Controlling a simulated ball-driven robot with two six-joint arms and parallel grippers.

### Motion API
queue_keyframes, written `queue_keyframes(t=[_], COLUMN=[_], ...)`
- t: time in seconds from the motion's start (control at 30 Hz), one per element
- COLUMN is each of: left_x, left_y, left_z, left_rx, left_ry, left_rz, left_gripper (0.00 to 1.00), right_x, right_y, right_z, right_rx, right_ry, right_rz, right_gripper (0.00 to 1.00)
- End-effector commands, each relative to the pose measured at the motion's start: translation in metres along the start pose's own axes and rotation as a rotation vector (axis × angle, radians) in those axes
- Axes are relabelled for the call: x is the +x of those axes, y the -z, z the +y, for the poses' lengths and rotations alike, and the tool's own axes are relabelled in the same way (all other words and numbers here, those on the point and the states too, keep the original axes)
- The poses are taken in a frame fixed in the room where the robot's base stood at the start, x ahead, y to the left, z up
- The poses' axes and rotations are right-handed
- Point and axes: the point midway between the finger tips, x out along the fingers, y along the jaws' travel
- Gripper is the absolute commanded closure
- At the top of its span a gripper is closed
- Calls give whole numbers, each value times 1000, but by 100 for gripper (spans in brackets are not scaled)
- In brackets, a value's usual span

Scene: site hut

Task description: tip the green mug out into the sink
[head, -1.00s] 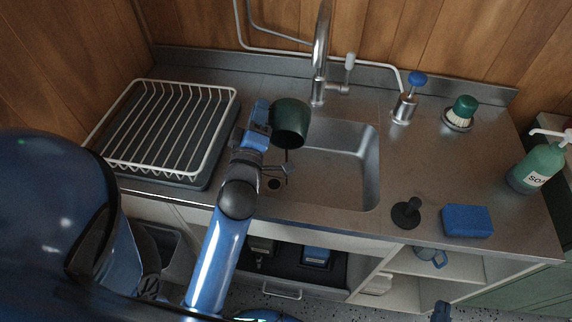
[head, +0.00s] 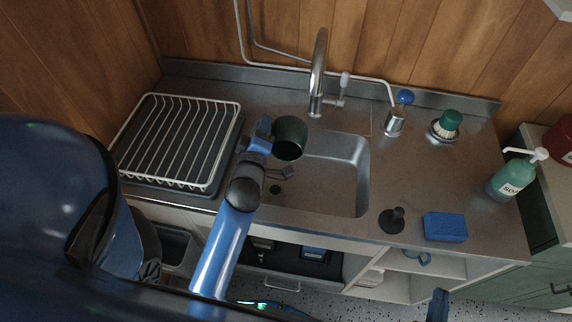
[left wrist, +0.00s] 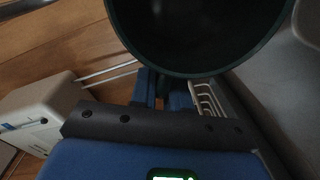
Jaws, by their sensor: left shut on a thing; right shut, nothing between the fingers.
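The green mug (head: 291,131) is held on its side, tilted, above the left part of the sink basin (head: 348,180). My left gripper (head: 266,136) is shut on the mug from its left side. In the left wrist view the mug (left wrist: 195,70) fills the top, and its inside is dark, so I cannot tell whether anything is in it. The drain shows as a dark spot in the basin, below the mug. Only a blue tip of my right gripper (head: 438,305) shows at the bottom edge, shut and empty, away from the sink.
A white wire drying rack (head: 226,150) stands left of the sink. The tap (head: 318,75) rises behind the basin.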

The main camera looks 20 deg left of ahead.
Motion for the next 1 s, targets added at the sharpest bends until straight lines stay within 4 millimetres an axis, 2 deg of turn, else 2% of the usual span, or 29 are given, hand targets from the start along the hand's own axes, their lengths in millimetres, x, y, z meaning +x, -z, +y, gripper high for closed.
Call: queue_keyframes(t=[0.27,0.53,1.0], left_x=[2,8,29], left_y=[2,2,1], left_z=[3,2,-5], left_rx=[1,7,21], left_ry=[27,89,220], left_rz=[-12,-42,-103], left_gripper=[100,100,100], right_x=[0,-1,-2], right_y=[17,47,100], right_z=[0,0,0], right_rx=[0,0,0], right_ry=[0,0,0], right_rz=[0,1,1], right_gripper=[100,100,100])
